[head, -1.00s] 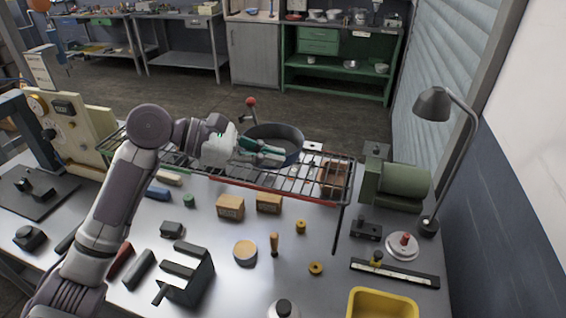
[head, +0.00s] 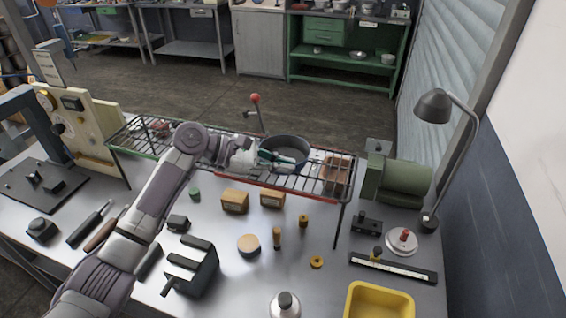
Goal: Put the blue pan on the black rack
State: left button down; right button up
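The blue pan (head: 287,148) is dark and round. It is level over the right part of the black rack (head: 310,188), a wire shelf standing along the back of the bench. I cannot tell for sure whether its base touches the wires. My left gripper (head: 284,161), with teal fingers, reaches in from the left at the pan's near left side and appears shut on it; the fingers hide part of the rim. My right gripper is not in view.
A brown box (head: 336,172) sits at the rack's right end, close to the pan. A red-knobbed lever (head: 255,99) stands behind the rack. A green machine (head: 398,180) and a lamp (head: 433,106) are at right. Small boxes and tools lie in front.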

pick_arm(q)
jog(key=c, duration=1.7)
grip_release()
jog(key=o, duration=0.4)
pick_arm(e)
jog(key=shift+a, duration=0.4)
pick_arm(q)
jog(key=shift+b+v, duration=1.45)
jog(key=shift+v, duration=4.6)
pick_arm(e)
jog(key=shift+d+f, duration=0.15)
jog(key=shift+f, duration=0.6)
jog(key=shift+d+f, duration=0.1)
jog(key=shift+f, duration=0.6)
